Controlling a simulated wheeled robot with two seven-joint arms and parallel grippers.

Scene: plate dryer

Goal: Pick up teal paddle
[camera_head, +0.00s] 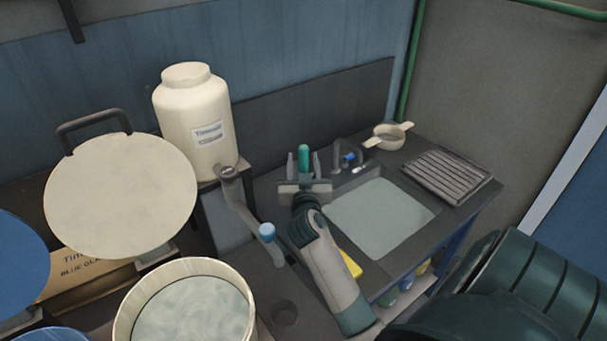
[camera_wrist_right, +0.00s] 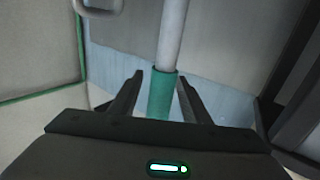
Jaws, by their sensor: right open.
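The teal paddle shows in the right wrist view as a teal handle (camera_wrist_right: 162,97) with a pale grey shaft running up from it. In the head view only a short teal part (camera_head: 304,158) shows above my right gripper (camera_head: 304,168). In the wrist view the right gripper (camera_wrist_right: 161,82) is open, with one finger on each side of the teal handle. Small gaps show between the handle and the fingers. The handle's lower end is hidden behind the gripper body. My left gripper is not in view.
A sink (camera_head: 382,215) and a ribbed drying rack (camera_head: 447,174) are right of the gripper. A faucet (camera_head: 346,153) and a strainer (camera_head: 388,137) stand behind. A white jar (camera_head: 195,125), a round lid (camera_head: 120,195) and an open bucket (camera_head: 190,315) are left.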

